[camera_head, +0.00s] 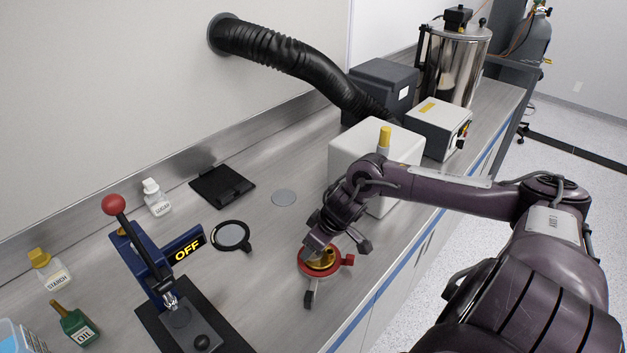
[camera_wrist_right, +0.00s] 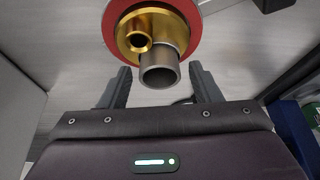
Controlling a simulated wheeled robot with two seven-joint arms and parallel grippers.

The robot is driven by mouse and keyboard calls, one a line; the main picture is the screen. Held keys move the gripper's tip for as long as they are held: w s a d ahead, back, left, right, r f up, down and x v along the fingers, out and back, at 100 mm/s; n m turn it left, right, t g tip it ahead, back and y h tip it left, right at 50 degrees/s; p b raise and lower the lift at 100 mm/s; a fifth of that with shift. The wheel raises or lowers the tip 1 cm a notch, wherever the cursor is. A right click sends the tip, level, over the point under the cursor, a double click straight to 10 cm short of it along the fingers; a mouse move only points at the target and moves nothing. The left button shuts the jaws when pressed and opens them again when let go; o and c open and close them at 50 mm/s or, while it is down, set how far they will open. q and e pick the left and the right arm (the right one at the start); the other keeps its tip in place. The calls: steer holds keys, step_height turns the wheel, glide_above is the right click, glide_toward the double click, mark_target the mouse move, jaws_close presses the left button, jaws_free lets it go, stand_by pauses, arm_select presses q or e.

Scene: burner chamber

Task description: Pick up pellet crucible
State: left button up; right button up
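A small grey metal cup, likely the pellet crucible (camera_wrist_right: 160,74), shows in the right wrist view at the gold holder (camera_wrist_right: 145,35). A short gold tube (camera_wrist_right: 138,40) is beside it. The gold holder (camera_head: 321,261) sits within a red ring stand (camera_head: 304,267) in the head view, where the gripper mostly hides the crucible. My right gripper (camera_wrist_right: 162,82) is open, with one finger on each side of the crucible and visible gaps. In the head view it reaches down over the stand. My left gripper is not in view.
A white box (camera_head: 345,155) stands close behind the right gripper. A black-rimmed round dish (camera_head: 231,237) and a blue press with a red knob (camera_head: 140,255) are to the left. A grey disc (camera_head: 284,197) lies farther back. The bench front edge is near the stand.

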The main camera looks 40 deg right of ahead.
steer(key=c, duration=0.9)
steer(key=shift+r, duration=0.1)
